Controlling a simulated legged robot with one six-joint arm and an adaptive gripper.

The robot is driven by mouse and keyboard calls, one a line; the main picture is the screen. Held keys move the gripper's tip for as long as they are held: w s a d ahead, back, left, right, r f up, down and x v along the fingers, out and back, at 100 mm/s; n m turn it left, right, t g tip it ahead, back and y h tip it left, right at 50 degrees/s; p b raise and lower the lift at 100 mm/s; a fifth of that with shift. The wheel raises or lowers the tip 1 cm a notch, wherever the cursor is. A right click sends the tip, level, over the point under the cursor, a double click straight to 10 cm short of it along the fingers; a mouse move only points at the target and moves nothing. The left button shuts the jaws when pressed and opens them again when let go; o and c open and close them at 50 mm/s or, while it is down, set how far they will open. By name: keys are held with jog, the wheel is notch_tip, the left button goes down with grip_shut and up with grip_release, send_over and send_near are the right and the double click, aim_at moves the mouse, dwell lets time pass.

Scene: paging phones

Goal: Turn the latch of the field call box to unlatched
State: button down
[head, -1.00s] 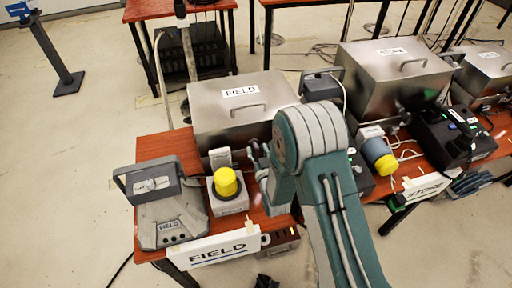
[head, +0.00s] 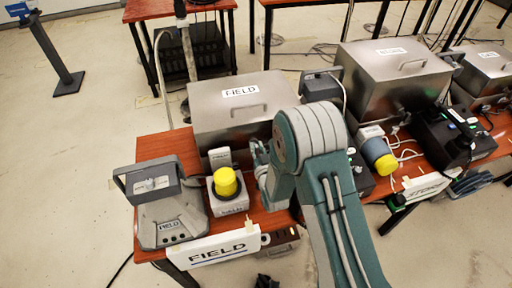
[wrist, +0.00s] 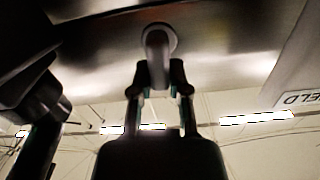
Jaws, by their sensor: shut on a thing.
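The field call box is a brushed-metal case (head: 215,112) labelled FIELD, on the red-brown table in the head view. In the wrist view its metal face (wrist: 225,50) fills the top, with part of the label at the right edge. The latch (wrist: 157,44) is a round pale base with a short lever on that face. My gripper (wrist: 160,88) has its two fingers on either side of the lever, shut on it. In the head view my gripper (head: 260,155) is at the box's front, partly hidden by my arm. The latch is not visible there.
A yellow-topped button unit (head: 225,182) and a grey FIELD device (head: 170,222) stand left of my gripper. A white FIELD sign (head: 212,248) hangs at the table's front edge. Another metal box (head: 395,80) stands to the right.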

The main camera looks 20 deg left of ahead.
jog(key=shift+w+d+m, duration=0.15)
jog(key=shift+d+m, duration=0.05)
jog(key=shift+m, duration=1.4)
jog(key=c, duration=0.6)
grip_release()
jog(key=v, duration=1.2)
jog(key=shift+f, duration=0.15)
jog(key=shift+a, duration=0.1)
